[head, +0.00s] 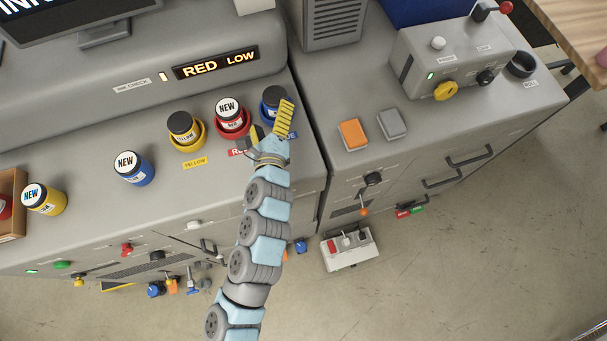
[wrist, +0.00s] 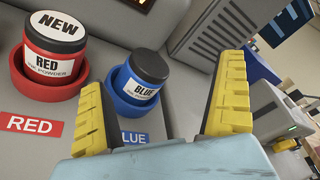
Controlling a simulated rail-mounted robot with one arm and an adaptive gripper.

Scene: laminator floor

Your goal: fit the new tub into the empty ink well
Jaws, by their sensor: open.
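My gripper (head: 270,126) is open at the blue well; its yellow-padded fingers (wrist: 163,82) also show in the wrist view, with nothing held between them. The blue well (wrist: 117,98) holds a blue tub (wrist: 146,74) with a plain dark lid. The red well (wrist: 28,88) holds a red tub (wrist: 55,45) with a NEW lid. The yellow well (head: 185,143) holds a yellow tub (head: 182,125) with a dark lid. A blue NEW tub (head: 135,170) and a yellow NEW tub (head: 46,200) stand on the counter, left of the wells. No well shows empty.
The display (head: 215,62) reads RED LOW. A wooden crate (head: 14,182) at far left holds a red tub. Right of my gripper are orange (head: 352,134) and grey (head: 391,123) pads, and a control box (head: 450,65). The counter between the loose tubs and wells is clear.

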